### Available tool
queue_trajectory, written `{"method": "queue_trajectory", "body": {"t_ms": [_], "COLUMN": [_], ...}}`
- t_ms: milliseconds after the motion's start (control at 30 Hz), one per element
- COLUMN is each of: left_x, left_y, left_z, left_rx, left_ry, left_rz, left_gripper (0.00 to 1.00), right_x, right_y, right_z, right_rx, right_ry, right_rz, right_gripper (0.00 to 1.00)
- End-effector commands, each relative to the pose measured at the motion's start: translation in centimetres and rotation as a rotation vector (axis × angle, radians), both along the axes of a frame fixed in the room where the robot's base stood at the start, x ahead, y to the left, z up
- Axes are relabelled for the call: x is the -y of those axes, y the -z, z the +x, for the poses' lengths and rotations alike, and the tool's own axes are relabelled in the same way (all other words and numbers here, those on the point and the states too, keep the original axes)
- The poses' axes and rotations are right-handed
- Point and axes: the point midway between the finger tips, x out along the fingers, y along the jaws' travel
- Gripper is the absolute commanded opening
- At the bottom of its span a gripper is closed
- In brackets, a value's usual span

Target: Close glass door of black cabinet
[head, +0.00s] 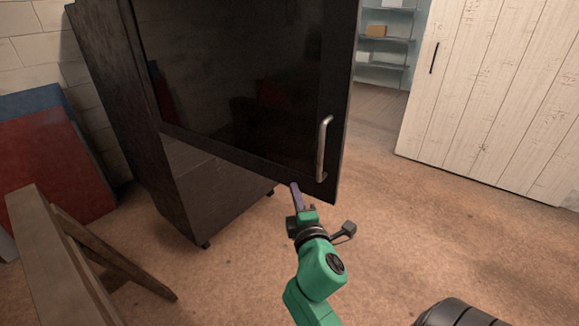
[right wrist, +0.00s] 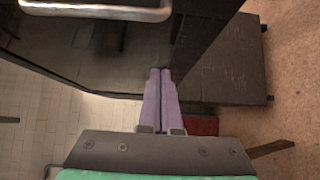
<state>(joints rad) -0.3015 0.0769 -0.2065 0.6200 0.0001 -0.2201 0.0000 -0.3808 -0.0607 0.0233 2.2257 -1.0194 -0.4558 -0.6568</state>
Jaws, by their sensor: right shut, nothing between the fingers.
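The black cabinet (head: 110,90) stands at the left of the head view. Its dark glass door (head: 235,75) stands open, its free edge swung out to the right of the cabinet body. A metal bar handle (head: 325,148) is near that edge. My right gripper (head: 295,187) is shut and empty, just below the door's lower edge and left of the handle. In the right wrist view, the shut fingers (right wrist: 160,72) point towards the door frame, with the handle (right wrist: 100,10) at the top. I cannot tell whether they touch the door. My left gripper is out of view.
A wooden trestle (head: 75,235) stands at the lower left, with red and blue panels (head: 50,150) behind it. A white plank door (head: 490,90) and shelves (head: 385,45) are at the back right. The floor right of the cabinet is clear.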

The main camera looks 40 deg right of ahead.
Motion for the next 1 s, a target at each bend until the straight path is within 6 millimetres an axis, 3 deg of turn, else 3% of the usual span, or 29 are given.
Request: {"method": "queue_trajectory", "body": {"t_ms": [133,333,567,1000], "left_x": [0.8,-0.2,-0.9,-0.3], "left_y": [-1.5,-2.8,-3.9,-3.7], "left_z": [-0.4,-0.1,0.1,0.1], "left_rx": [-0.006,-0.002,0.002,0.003], "left_ry": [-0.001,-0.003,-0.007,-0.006], "left_rz": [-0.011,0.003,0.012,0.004], "left_gripper": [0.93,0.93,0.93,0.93], "right_x": [1.3,3.4,6.3,6.7], "right_y": [-0.5,-0.5,-0.1,0.1], "right_z": [3.1,6.9,7.8,7.9], "right_rx": [0.002,0.001,0.0,0.001], "right_ry": [-0.001,0.0,-0.002,-0.001], "right_rz": [0.0,0.002,0.003,0.004], "right_gripper": [0.0,0.0,0.0,0.0]}}
